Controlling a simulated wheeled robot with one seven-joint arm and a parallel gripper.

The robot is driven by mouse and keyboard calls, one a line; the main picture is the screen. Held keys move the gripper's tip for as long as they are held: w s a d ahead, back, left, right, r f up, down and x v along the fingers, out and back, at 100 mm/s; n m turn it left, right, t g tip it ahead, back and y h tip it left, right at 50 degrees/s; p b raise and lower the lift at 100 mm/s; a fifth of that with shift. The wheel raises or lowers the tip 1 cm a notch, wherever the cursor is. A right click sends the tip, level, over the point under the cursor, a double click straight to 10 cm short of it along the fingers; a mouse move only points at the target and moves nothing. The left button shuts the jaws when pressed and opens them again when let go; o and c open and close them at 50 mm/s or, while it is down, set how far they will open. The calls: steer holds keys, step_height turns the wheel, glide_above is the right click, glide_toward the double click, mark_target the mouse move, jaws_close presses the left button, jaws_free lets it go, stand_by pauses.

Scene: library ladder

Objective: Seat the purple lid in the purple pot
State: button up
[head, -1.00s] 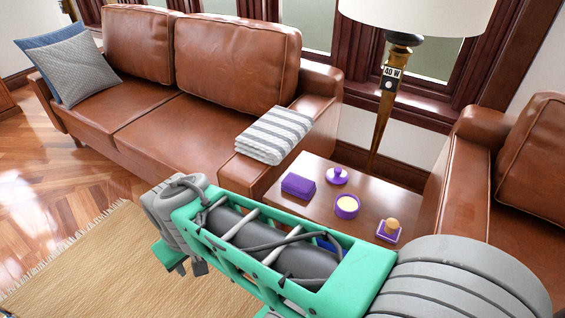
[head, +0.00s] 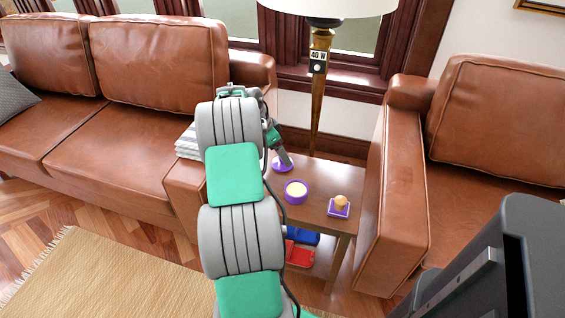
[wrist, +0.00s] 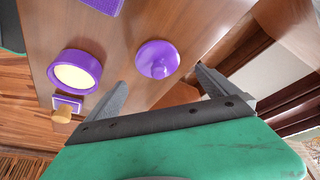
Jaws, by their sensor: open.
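The purple lid (wrist: 157,60), a round disc with a knob on top, lies knob-up on the wooden side table (head: 315,222). In the head view the lid (head: 282,164) is partly hidden behind my gripper. The purple pot (wrist: 76,72) stands open on the same table with a cream-coloured inside; it also shows in the head view (head: 295,191). The lid is beside the pot, apart from it. My gripper (wrist: 160,82) is open and empty, its fingers on either side of the lid's near side in the wrist view. I cannot tell its exact height above the lid.
A small purple tray (head: 338,208) with a tan rounded thing (head: 341,200) stands right of the pot. A purple box (wrist: 104,4) is at the wrist view's top edge. A lamp post (head: 318,100) rises behind the table; sofa arms flank it.

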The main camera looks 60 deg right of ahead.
steer(key=x, duration=0.5)
steer(key=shift+a+b, duration=0.1)
steer(key=shift+b, duration=0.3)
steer(key=shift+r, duration=0.1)
steer(key=c, duration=1.4)
steer(key=shift+r, duration=0.1)
steer(key=shift+c, duration=0.2)
